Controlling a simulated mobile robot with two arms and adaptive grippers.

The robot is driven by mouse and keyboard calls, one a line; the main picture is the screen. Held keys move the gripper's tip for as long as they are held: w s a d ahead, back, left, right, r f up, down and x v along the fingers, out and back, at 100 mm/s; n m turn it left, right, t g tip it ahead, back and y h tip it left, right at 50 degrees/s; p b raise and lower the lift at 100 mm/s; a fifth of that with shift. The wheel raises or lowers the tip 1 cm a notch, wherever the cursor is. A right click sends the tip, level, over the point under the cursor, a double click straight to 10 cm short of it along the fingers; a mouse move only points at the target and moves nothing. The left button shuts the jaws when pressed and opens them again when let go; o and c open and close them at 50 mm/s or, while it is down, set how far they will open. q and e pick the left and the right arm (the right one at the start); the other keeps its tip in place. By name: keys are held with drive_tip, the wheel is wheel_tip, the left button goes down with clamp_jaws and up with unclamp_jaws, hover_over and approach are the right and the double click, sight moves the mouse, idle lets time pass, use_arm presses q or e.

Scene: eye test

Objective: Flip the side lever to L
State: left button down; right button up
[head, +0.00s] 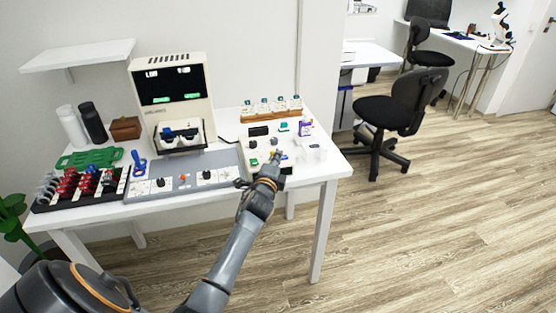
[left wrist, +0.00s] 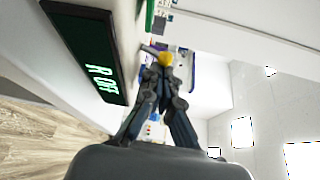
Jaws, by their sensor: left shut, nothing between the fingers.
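A beige device (head: 256,148) stands at the right part of the white table, with a dark display (head: 258,131) on it. In the left wrist view the display (left wrist: 92,58) shows green text that seems to read "R OFF". The side lever (left wrist: 165,59) has a yellow knob at the end of a thin stem, and shows small in the head view (head: 273,154). My left gripper (head: 274,161) is at the device's front right. In the left wrist view its fingertips (left wrist: 159,72) are shut and empty, right at the knob; I cannot tell whether they touch. My right gripper is out of view.
A grey panel with knobs (head: 190,180) and a beige machine with a screen (head: 172,100) stand left of the device. A wooden rack (head: 270,115) is behind it; a purple box (head: 305,128) and clear cups (head: 314,153) are to its right.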

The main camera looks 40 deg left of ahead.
use_arm(q)
drive_tip(key=shift+s+a+n+b, duration=0.1)
drive_tip(key=shift+n+b, duration=0.4)
drive_tip(key=shift+b, duration=0.05)
drive_tip(key=shift+s+n+t, duration=0.1)
drive_tip(key=shift+n+t, duration=0.2)
drive_tip(key=shift+s+a+r+b, duration=0.1)
drive_tip(key=shift+a+r+b, duration=0.1)
drive_tip(key=shift+b, duration=0.15)
drive_tip(key=shift+s+a+r, duration=0.15)
drive_tip(key=shift+s+a, duration=0.1)
drive_tip(key=shift+s, duration=0.05)
